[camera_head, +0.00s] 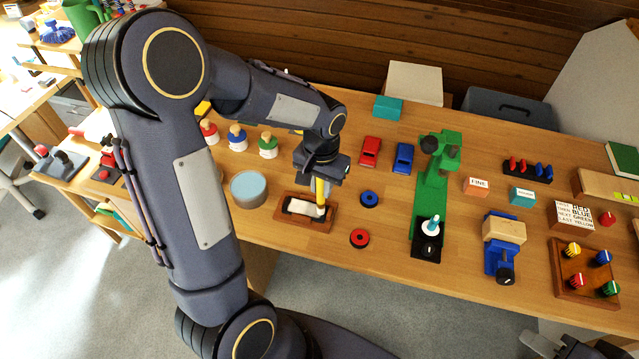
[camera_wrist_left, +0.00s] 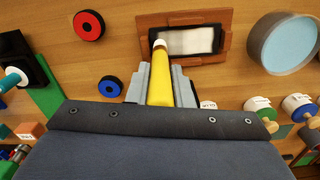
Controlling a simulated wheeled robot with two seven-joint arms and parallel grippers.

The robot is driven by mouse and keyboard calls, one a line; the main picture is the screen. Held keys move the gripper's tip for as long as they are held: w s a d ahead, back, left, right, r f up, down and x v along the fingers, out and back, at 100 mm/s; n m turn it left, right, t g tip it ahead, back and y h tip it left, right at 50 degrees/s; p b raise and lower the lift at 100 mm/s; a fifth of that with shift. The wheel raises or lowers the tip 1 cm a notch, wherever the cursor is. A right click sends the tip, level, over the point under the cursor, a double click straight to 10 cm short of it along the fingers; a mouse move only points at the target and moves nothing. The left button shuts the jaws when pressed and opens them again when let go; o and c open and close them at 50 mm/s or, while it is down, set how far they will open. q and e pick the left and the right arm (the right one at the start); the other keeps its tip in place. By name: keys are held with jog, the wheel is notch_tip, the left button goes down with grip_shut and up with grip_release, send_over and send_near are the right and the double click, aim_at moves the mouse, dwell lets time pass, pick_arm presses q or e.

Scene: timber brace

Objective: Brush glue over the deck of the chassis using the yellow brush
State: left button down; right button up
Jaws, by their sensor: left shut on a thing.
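My left gripper (camera_head: 322,178) is shut on the yellow brush (camera_head: 320,190), which also shows in the left wrist view (camera_wrist_left: 157,78). The brush points down, and its white tip is at the right end of the chassis (camera_head: 290,207). In the left wrist view the tip overlaps the left end of the chassis (camera_wrist_left: 216,42); I cannot tell whether it touches. The chassis is black with a whitish deck and lies in a brown wooden cradle (camera_head: 282,221). My right gripper (camera_head: 565,350) is only partly visible at the bottom right edge, its opening unclear.
A round tin with a light-blue top (camera_head: 248,188) stands left of the cradle. A blue wheel (camera_head: 369,199) and a red wheel (camera_head: 359,238) lie to its right. A green press (camera_head: 432,190) stands further right, near a blue clamp (camera_head: 500,258) holding a wooden block.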

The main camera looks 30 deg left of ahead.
pick_arm(q)
jog(key=shift+r+p, duration=2.35)
jog(key=shift+r, duration=0.65)
jog(key=shift+r+p, duration=1.2)
jog(key=shift+r, duration=0.35)
jog(key=shift+f, duration=0.15)
notch_tip(320, 180, down, 7)
jog(key=b, duration=0.6)
jog(key=shift+f+b, duration=0.8)
jog(key=shift+f, duration=0.15)
